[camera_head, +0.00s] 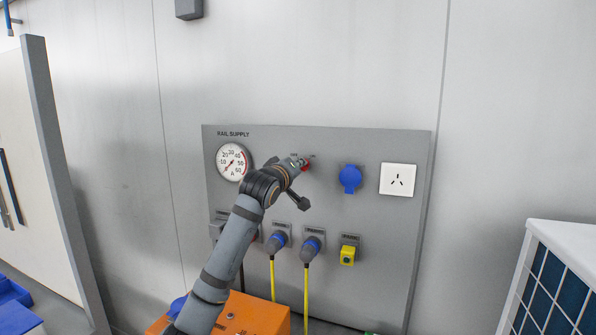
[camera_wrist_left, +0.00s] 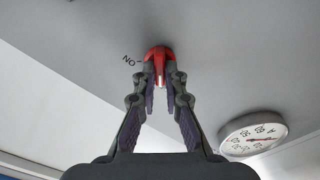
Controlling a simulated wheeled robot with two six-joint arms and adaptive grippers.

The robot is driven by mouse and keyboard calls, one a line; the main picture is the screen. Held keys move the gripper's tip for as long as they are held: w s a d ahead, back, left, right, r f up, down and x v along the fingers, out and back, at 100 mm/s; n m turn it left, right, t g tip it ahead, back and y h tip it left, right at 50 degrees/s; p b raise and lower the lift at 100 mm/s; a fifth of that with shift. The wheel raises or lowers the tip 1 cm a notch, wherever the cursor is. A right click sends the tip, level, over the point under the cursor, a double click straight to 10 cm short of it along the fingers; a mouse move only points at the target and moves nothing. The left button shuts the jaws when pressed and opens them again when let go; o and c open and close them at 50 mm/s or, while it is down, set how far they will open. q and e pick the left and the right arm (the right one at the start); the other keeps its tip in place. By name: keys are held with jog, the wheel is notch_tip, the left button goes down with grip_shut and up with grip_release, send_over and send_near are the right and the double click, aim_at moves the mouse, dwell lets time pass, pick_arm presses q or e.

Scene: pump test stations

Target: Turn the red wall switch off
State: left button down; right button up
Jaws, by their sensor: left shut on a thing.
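The red wall switch (camera_head: 307,166) is on the upper middle of the grey panel (camera_head: 416,230) marked RAIL SUPPLY. Most of it is hidden by my gripper in the head view. In the left wrist view the red switch (camera_wrist_left: 159,54) sits between the fingertips, with a pale mark on its front part. My left gripper (camera_head: 301,162) reaches up to the panel. In the wrist view my left gripper (camera_wrist_left: 160,80) is shut on the switch. My right gripper is not seen.
A round gauge (camera_head: 232,161) is left of the switch. A blue round socket (camera_head: 350,179) and a white socket (camera_head: 397,180) are to the right. Below, yellow-cabled plugs (camera_head: 312,248) stick out. An orange box (camera_head: 252,316) stands beneath the panel.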

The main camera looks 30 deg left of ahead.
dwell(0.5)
pick_arm(q)
jog(key=c, duration=1.4)
grip_release()
jog(key=v, duration=0.7)
jog(key=shift+s, duration=0.2)
jog(key=shift+s, duration=0.1)
